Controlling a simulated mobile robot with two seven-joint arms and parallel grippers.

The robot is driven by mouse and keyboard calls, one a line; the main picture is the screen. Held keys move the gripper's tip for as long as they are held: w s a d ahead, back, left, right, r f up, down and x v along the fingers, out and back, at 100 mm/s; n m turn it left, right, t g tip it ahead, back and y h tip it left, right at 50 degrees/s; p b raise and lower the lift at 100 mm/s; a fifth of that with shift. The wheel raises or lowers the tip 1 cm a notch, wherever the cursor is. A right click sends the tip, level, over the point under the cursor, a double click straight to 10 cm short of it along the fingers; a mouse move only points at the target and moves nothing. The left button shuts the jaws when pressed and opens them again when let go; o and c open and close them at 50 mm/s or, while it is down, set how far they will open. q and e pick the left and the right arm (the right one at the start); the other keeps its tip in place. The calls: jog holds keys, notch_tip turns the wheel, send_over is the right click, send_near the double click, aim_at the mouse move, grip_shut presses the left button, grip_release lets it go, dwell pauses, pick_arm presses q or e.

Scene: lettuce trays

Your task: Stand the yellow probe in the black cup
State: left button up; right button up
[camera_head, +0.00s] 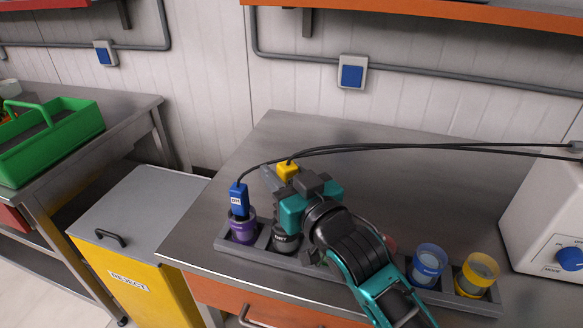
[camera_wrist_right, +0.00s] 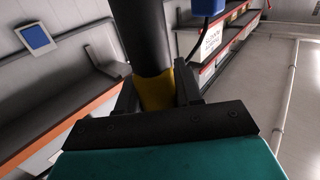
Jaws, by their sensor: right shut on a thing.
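The yellow probe (camera_head: 288,170) has a yellow top with a black cable. My right gripper (camera_head: 281,183) is shut on it; in the right wrist view the jaws close around the yellow part of the probe (camera_wrist_right: 157,92), beside a thick dark shaft. The black cup (camera_head: 285,241), with a pale label, sits in the grey rack below my right gripper. My gripper hides the lower probe and part of the cup, so I cannot tell whether the tip is inside. My left gripper is not in view.
A blue probe (camera_head: 238,198) stands in a purple cup (camera_head: 243,230) just left of the black cup. A blue cup (camera_head: 428,262) and a yellow cup (camera_head: 477,274) sit at the right of the grey rack (camera_head: 330,284). Cables run right, to a white device (camera_head: 545,215). The table behind is clear.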

jog(key=shift+w+a+f, duration=0.3)
jog(key=shift+w+f, duration=0.05)
jog(key=shift+w, duration=0.1)
pick_arm(q)
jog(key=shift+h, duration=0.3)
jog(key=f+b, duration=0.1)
jog(key=b, duration=0.1)
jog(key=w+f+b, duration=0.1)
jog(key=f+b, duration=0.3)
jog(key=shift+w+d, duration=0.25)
pick_arm(e)
notch_tip(320, 180, down, 6)
jog(key=shift+r, duration=0.2)
pick_arm(q)
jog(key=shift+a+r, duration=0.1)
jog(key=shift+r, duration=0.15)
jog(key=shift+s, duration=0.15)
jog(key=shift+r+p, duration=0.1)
jog(key=shift+p, duration=0.3)
